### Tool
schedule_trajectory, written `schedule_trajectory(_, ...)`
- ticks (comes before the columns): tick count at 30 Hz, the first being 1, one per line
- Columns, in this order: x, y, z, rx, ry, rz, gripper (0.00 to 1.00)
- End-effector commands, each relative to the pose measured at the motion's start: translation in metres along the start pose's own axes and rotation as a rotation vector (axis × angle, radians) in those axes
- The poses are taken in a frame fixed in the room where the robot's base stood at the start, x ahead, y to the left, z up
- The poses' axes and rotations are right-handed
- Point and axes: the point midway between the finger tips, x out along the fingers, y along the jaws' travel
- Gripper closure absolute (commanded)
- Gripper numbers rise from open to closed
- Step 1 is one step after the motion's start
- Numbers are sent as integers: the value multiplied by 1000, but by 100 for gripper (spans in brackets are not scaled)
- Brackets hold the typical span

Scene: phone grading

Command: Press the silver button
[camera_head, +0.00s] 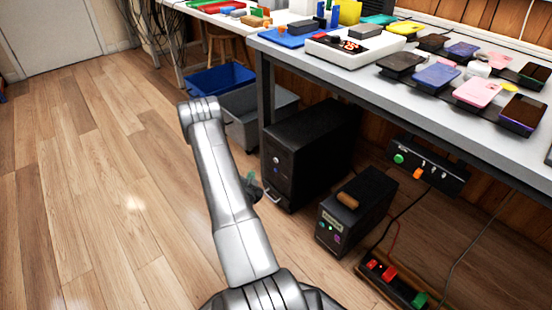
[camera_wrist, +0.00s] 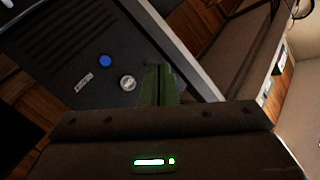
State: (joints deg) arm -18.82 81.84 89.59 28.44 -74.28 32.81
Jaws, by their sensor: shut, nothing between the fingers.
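The silver button (camera_wrist: 127,82) is a small round disc on the dark front of a black tower case (camera_head: 320,135). In the head view my gripper (camera_head: 250,178) is partly hidden behind my arm, beside the tower's front.
A smaller black box (camera_head: 362,203) with coloured buttons stands to the right, near a power strip (camera_head: 392,283) with red switches. The workbench (camera_head: 480,122) overhangs the tower. A grey bin (camera_head: 250,128) and a blue bin (camera_head: 218,80) stand behind. The floor (camera_head: 100,190) at left is clear.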

Motion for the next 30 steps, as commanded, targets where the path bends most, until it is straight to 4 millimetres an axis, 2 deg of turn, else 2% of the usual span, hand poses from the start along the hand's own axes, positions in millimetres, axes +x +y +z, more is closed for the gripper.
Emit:
schedule_trajectory(11,3,2,-2,0,0,2,100)
schedule_trajectory(30,56,41,-41,0,0,2,100)
